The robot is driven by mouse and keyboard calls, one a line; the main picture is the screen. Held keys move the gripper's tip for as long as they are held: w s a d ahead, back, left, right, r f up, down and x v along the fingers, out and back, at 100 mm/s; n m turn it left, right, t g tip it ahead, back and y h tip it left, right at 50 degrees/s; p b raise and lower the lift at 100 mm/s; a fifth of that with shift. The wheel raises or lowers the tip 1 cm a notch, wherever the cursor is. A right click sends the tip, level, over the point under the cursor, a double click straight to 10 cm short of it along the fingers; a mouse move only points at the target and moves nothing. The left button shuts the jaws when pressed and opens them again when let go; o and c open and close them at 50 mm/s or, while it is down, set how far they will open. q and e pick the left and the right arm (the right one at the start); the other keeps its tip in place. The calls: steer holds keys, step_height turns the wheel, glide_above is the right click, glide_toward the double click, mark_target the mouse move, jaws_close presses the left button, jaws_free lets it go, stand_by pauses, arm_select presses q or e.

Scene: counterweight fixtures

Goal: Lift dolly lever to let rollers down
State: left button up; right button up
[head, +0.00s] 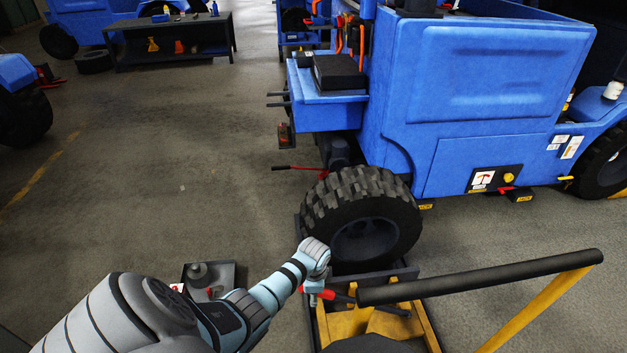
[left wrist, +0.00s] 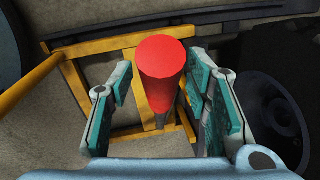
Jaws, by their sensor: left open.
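The dolly has a yellow frame (head: 333,327) in the head view, beside the blue vehicle's tyre (head: 345,195). Its lever has a red grip (head: 325,292) and a dark shaft running right. In the left wrist view the red grip (left wrist: 164,75) points towards the camera. My left gripper (head: 314,287) is at the red grip end. In the left wrist view my left gripper (left wrist: 163,100) is open, with a finger on each side of the grip and visible gaps. The rollers cannot be made out clearly. My right gripper is not in view.
The dolly's black push bar (head: 480,277) on a yellow post (head: 540,308) extends right of the lever. A grey tray (head: 225,272) with items lies on the floor behind my left arm. The blue vehicle (head: 490,90) stands beyond.

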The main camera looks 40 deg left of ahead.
arm_select(q)
steer(key=shift+c, duration=0.6)
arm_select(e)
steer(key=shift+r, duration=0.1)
arm_select(q)
jaws_close()
steer(key=shift+g+y, duration=0.4)
steer(key=r, duration=0.1)
steer(key=w+d+r+p, duration=0.1)
steer(key=w+d+r, duration=0.1)
steer(key=shift+w+r+p, duration=0.25)
steer(key=shift+r+p, duration=0.1)
steer(key=shift+p, duration=0.05)
steer(key=w+d+r+g+y+b, duration=0.2)
steer(key=w+d+r+b, duration=0.2)
steer(key=w+d+r, duration=0.1)
steer(key=shift+w+r, duration=0.6)
steer(key=shift+r, duration=0.25)
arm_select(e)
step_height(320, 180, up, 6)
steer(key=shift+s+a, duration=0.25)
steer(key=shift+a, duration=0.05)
arm_select(q)
steer(key=shift+d, duration=0.1)
